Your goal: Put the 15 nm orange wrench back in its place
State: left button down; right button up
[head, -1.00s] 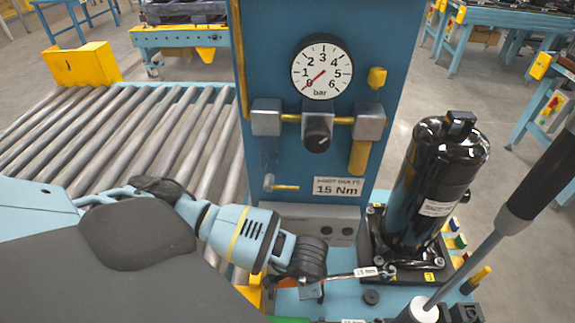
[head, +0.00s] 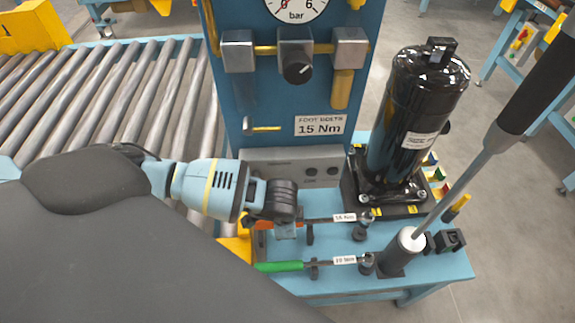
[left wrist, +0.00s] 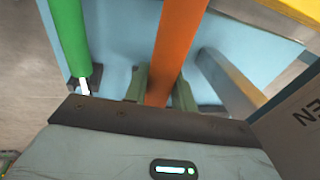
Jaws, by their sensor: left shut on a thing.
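The orange wrench's handle (head: 264,224) is largely hidden by my left gripper (head: 285,222) in the head view. Its dark shaft reaches right, with a white 15 Nm label (head: 345,217). The wrench head is close to a black holder post (head: 360,232), and a second holder (head: 310,234) is under the shaft. I cannot tell whether the wrench rests on them. In the left wrist view, the two fingers of my left gripper (left wrist: 160,88) are closed around the orange handle (left wrist: 178,42). My right gripper is in neither view.
A green-handled wrench (head: 280,266) lies parallel in front, close to the left gripper. A black compressor (head: 413,115) stands behind right. A tall grey tool with a dark handle (head: 448,182) rises from a holder on the right. The blue panel (head: 225,95) stands behind.

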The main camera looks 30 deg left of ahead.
pick_arm(q)
jog(key=shift+s+b+x, duration=0.15)
jog(key=shift+b+x, duration=0.35)
jog(key=shift+x, duration=0.25)
jog(key=shift+s+b+x, duration=0.2)
jog(key=shift+b+x, duration=0.25)
jog(key=shift+x, duration=0.25)
jog(key=shift+d+f, duration=0.1)
jog(key=shift+f, duration=0.2)
jog(key=shift+s+b+x, duration=0.25)
jog(key=shift+b+x, duration=0.75)
jog(key=shift+x, duration=0.05)
jog(key=c, duration=1.1)
grip_release()
jog(key=shift+f, duration=0.1)
